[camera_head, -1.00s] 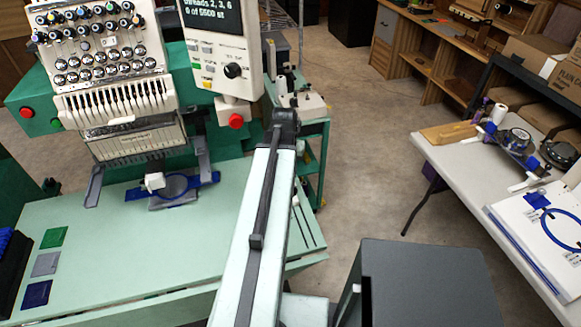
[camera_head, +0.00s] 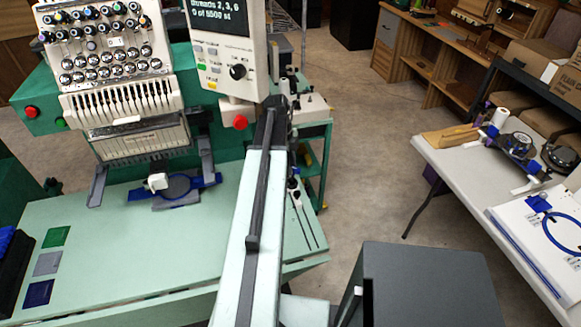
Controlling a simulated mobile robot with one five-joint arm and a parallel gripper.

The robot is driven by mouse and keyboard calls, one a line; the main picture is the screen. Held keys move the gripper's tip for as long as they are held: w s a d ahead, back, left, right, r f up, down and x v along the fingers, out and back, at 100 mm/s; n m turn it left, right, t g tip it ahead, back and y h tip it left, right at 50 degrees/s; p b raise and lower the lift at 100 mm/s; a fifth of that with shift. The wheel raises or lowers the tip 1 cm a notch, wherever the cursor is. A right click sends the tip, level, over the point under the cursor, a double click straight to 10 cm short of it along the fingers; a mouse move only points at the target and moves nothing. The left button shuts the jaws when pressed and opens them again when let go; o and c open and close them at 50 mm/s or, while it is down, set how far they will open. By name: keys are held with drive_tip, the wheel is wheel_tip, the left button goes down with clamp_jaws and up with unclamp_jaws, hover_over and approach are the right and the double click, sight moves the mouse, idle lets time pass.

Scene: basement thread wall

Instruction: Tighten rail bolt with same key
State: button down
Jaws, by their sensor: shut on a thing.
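A pale green arm link of mine crosses the middle of the view, with a black joint at its far end. My gripper cannot be made out; it seems hidden behind this link. No key can be made out. The embroidery machine (camera_head: 118,90) stands on the pale green table (camera_head: 110,250). No rail bolt can be identified.
A blue hoop (camera_head: 178,187) sits under the needles. A control panel (camera_head: 228,50) with a red button (camera_head: 240,122) hangs close to my arm's far joint. A white table (camera_head: 455,165) with supplies stands right. Bare floor (camera_head: 365,150) lies between.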

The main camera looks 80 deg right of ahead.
drive_tip(key=shift+s+m, duration=0.15)
drive_tip(key=shift+m, duration=0.15)
drive_tip(key=shift+s+d+r+n+p, duration=0.15)
drive_tip(key=shift+r+n+p, duration=0.1)
drive_tip(key=shift+r+p, duration=0.25)
drive_tip(key=shift+s+d+r+n+p, duration=0.15)
drive_tip(key=shift+r+n+p, duration=0.1)
drive_tip(key=shift+r+p, duration=0.25)
drive_tip(key=shift+w+a+r+n+p, duration=0.15)
drive_tip(key=shift+r+n+p, duration=0.1)
drive_tip(key=shift+r+p, duration=0.2)
drive_tip(key=shift+w+a+r+n+p, duration=0.15)
drive_tip(key=shift+r+n+p, duration=0.1)
drive_tip(key=shift+r+p, duration=0.15)
drive_tip(key=shift+r, duration=0.1)
